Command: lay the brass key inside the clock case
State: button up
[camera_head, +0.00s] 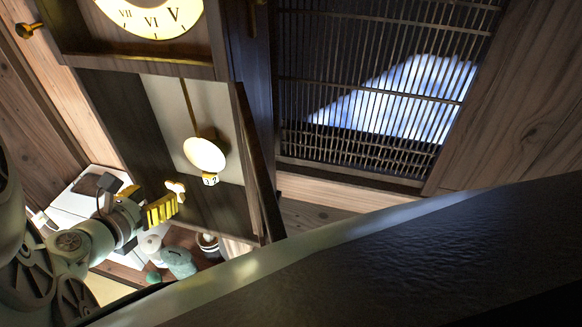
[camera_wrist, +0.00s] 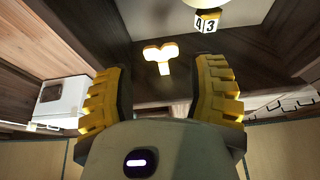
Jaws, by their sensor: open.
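The brass key (camera_head: 176,187) shows as a small pale-gold piece just past my fingertips in the head view. In the wrist view the key (camera_wrist: 162,53) has its two-lobed bow up and its shaft down, against dark wood, with a gap on both sides. My gripper (camera_head: 157,199) is open at the lower part of the clock case (camera_head: 165,62); its yellow fingers are on either side of the key in the wrist view. The case front is open, showing a pale back panel and dark wood. I cannot tell whether the key rests on the case wood.
The pendulum bob (camera_head: 205,155) with a small numbered block (camera_head: 210,180) hangs close above the key. An open door panel (camera_head: 258,165) edges the case's right side. A white box (camera_wrist: 62,96) is at left; a teal object (camera_head: 179,262) and small pot (camera_head: 208,242) stand below.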

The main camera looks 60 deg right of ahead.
jog(key=shift+v, duration=1.6)
